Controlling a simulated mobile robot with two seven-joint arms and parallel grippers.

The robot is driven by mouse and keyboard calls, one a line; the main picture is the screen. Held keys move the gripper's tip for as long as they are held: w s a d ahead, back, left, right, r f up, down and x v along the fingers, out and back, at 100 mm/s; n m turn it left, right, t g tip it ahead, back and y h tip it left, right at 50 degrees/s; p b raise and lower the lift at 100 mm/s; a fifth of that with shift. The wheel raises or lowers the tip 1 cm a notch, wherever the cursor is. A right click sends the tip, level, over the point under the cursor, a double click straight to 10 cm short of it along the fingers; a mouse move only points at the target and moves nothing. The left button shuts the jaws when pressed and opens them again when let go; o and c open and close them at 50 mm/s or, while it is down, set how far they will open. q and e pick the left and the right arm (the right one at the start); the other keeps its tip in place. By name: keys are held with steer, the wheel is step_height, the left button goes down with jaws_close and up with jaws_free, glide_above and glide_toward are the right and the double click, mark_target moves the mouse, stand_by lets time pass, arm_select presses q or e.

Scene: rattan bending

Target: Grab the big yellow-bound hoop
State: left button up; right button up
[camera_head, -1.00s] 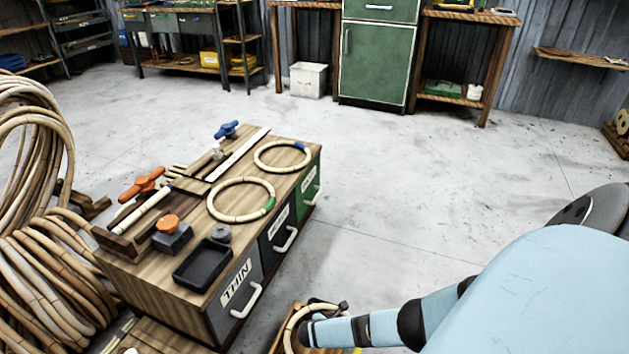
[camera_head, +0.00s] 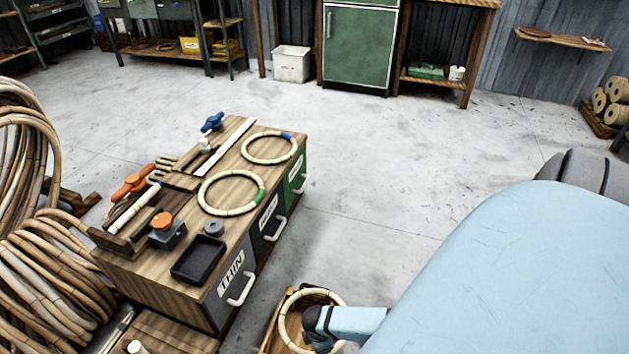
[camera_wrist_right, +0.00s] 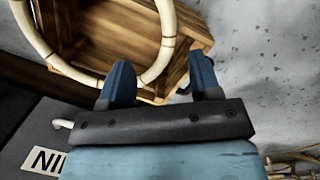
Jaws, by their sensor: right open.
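A large pale rattan hoop (camera_head: 283,321) rests at a wooden crate (camera_head: 267,341) at the bottom of the head view. In the right wrist view the hoop (camera_wrist_right: 168,38) crosses the top left, over the crate (camera_wrist_right: 118,14). No yellow binding can be made out on its visible part. My right gripper (camera_wrist_right: 161,66) is open, its two blue fingers pointing at the hoop. The near part of the rim appears in the gap between the fingertips; whether it is fully between them I cannot tell. In the head view my right arm hides part of the hoop. My left gripper is out of view.
A wooden drawer cabinet (camera_head: 150,275) stands left of the crate. On it lie a green-bound hoop (camera_head: 203,190), a blue-bound hoop (camera_head: 246,151), a black tray (camera_head: 198,260) and tools. Rattan coils (camera_head: 45,285) stand far left. The floor (camera_head: 390,150) beyond is clear.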

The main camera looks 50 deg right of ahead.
steer(key=m+y+b, duration=0.1)
steer(key=f+m+t+y+b, duration=0.1)
steer(key=shift+s+a+m+b, duration=0.1)
steer(key=shift+a+m+b, duration=0.1)
steer(key=shift+m+b, duration=0.2)
step_height(320, 180, down, 2)
steer(key=shift+a+f+b, duration=0.15)
steer(key=shift+f+b, duration=0.1)
steer(key=shift+b, duration=0.3)
steer(key=f+b, duration=0.1)
steer(key=f, duration=0.1)
steer(key=f+b, duration=0.1)
steer(key=f, duration=0.1)
steer(key=f+b, duration=0.2)
steer(key=shift+w+a, duration=0.2)
steer(key=shift+w, duration=0.1)
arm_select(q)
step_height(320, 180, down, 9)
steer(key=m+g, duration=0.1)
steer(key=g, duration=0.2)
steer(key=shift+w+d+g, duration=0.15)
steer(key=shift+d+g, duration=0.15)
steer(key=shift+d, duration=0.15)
arm_select(e)
jaws_close()
steer(key=shift+r, duration=0.2)
